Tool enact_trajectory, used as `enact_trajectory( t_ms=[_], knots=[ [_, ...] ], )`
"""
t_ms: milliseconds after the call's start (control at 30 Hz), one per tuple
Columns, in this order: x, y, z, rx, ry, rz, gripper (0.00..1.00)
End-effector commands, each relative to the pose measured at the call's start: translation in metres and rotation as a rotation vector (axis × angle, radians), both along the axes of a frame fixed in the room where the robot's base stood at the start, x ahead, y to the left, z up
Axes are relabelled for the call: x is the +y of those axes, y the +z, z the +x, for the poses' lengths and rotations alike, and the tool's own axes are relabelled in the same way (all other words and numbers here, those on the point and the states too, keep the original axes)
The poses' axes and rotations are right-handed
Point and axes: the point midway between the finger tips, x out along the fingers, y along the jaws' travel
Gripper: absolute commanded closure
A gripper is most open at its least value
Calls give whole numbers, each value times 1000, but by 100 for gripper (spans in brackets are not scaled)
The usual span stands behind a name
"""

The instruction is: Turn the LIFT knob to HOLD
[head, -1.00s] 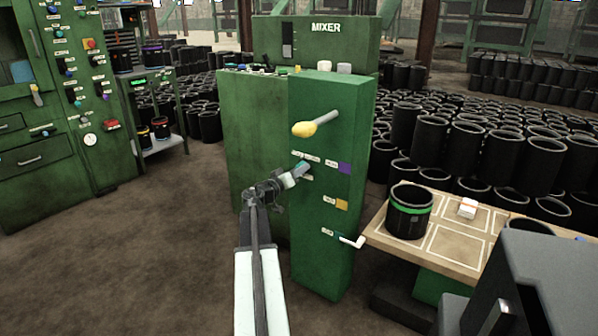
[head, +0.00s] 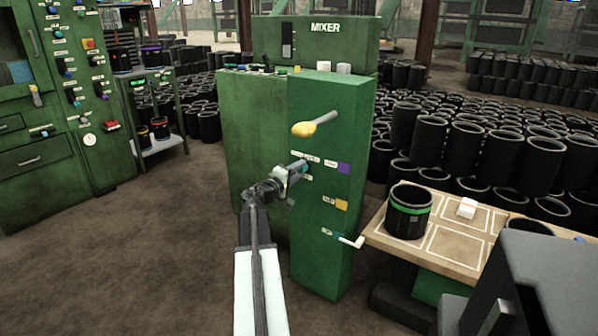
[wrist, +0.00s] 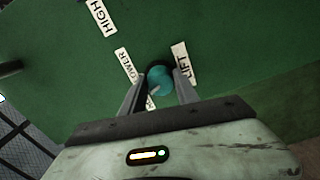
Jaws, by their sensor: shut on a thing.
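A round teal knob (wrist: 160,79) sits on the mixer's green front panel (head: 325,265). In the wrist view, my gripper (wrist: 159,88) has one finger on each side of it and is shut on it. The LIFT label (wrist: 183,66) is right of the knob and the LOWER label (wrist: 125,66) is left. Another pale label shows partly below the knob, too covered to read. I see no readable HOLD mark, and the knob's pointer is not clear. In the head view, my gripper (head: 299,169) meets the panel below the yellow-ended lever.
The yellow-ended lever (head: 316,125) sticks out above my gripper. A white crank handle (head: 352,241) juts out low on the panel. A wooden table (head: 450,243) with a black sleeve (head: 409,212) stands at right. The floor at left is open.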

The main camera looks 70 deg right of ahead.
Motion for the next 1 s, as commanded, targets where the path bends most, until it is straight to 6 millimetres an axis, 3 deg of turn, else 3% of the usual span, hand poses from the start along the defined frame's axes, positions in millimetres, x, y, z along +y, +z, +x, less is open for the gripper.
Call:
enact_trajectory(
  t_ms=[333,900,933,1000],
  knots=[
    [1,0,0,140,-1,39,100],
    [1,-1,0,168,-1,46,100],
    [1,-1,0,168,-1,46,58],
    [1,0,0,168,-1,46,42]
  ],
)
